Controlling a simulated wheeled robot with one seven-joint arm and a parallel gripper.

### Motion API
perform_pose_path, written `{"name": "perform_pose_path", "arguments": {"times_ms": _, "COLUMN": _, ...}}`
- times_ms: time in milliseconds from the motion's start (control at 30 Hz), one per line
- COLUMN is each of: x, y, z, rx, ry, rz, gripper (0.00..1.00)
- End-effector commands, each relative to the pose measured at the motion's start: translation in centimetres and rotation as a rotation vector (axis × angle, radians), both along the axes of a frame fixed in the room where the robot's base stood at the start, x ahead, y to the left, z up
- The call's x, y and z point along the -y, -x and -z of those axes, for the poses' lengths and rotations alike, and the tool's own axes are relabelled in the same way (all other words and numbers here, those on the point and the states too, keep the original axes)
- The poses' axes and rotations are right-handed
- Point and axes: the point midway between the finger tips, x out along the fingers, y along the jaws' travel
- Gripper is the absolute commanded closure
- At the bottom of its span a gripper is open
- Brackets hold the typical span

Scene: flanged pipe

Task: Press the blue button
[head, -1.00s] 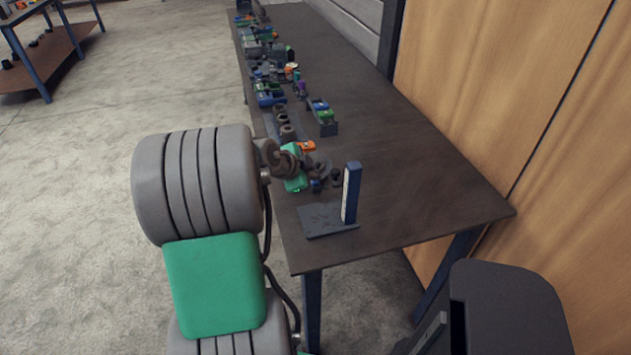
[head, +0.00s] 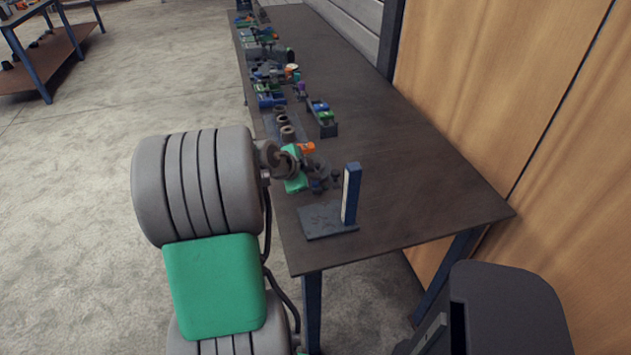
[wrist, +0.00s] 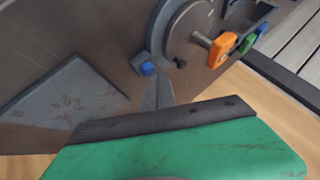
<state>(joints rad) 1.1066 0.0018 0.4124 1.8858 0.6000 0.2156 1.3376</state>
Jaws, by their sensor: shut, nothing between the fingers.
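The blue button (wrist: 147,69) sits on a small grey-blue block (wrist: 138,60) near the middle of the wrist view. My gripper (wrist: 159,80) is shut and empty, with its narrow fingertips just right of and below the button in that view. Whether the tips touch the button I cannot tell. In the head view my gripper (head: 331,180) is over the near left part of the dark table (head: 420,190). The button cannot be made out clearly there, among the dark gripper parts.
An upright blue post (head: 351,195) on a grey plate (head: 322,221) stands close to my gripper. A round grey fitting (wrist: 188,35) and an orange handle (wrist: 222,50) lie beyond the button. Several small parts line the table's left side. The table's right side is clear.

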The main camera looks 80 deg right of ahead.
Motion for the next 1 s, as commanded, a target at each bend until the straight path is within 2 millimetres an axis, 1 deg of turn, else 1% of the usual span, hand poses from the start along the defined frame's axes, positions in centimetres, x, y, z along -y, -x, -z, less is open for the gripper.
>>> {"name": "perform_pose_path", "arguments": {"times_ms": 533, "x": 0.0, "y": 0.0, "z": 0.0, "rx": 0.0, "ry": 0.0, "rz": 0.0, "gripper": 1.0}}
{"name": "perform_pose_path", "arguments": {"times_ms": 800, "x": 0.0, "y": 0.0, "z": 1.0, "rx": 0.001, "ry": 0.0, "rz": 0.001, "gripper": 1.0}}
{"name": "perform_pose_path", "arguments": {"times_ms": 1000, "x": -0.1, "y": 0.0, "z": 0.9, "rx": 0.0, "ry": -0.001, "rz": 0.001, "gripper": 1.0}}
